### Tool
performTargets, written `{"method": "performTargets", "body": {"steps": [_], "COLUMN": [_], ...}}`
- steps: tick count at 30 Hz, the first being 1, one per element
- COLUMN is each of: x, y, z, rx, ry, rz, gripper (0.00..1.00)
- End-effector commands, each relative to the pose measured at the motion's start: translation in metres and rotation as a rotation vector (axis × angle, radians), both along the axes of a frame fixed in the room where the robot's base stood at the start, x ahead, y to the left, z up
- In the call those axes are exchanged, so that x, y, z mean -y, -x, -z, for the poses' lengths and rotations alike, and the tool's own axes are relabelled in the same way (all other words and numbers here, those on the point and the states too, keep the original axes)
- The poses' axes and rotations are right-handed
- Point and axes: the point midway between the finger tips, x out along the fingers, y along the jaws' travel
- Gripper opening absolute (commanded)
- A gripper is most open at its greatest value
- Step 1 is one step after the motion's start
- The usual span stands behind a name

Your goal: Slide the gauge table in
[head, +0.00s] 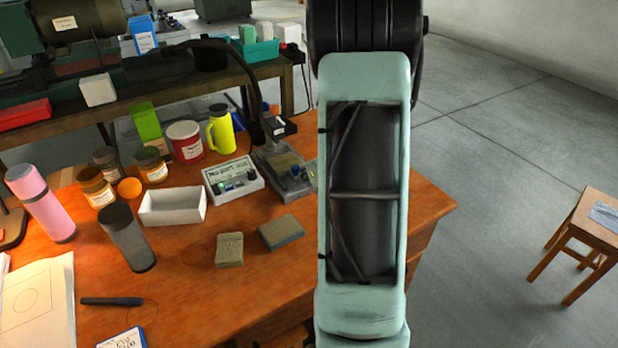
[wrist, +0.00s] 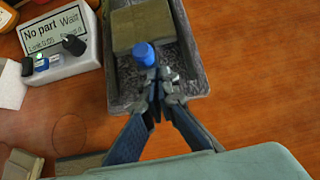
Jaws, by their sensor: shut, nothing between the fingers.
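The gauge, with a dark grey stone-like base (wrist: 190,82), lies under my gripper in the wrist view; the base also shows in the head view (head: 268,162). An olive-grey block (wrist: 140,25) sits on it, probably its table, though I cannot tell for sure. A blue knob (wrist: 145,54) stands at the block's near edge. My gripper (wrist: 157,78) is shut and empty, its tips just below the knob; I cannot tell if they touch. A white display box (wrist: 60,38) reading "No part" and "Wait" stands to the left. My arm hides the gripper in the head view.
A white open box (head: 173,206), a dark cylinder (head: 128,238), two small blocks (head: 229,249) (head: 281,232), jars and a yellow flask (head: 221,132) stand on the wooden desk (head: 200,290). Bare desk lies right of the base in the wrist view. A stool (head: 590,230) stands at right.

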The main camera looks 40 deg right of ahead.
Motion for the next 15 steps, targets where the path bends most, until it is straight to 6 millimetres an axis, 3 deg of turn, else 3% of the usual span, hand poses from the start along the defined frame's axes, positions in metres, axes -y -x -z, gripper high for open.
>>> {"method": "performTargets", "body": {"steps": [5,12,15], "x": [0.001,0.002,0.003], "y": [-0.007,-0.045,-0.053], "z": [0.000,-0.001,-0.001], "rx": [0.001,0.001,0.002], "ry": [0.001,0.001,0.001], "rz": [-0.001,-0.003,-0.002], "gripper": [0.00,0.00,0.00]}}
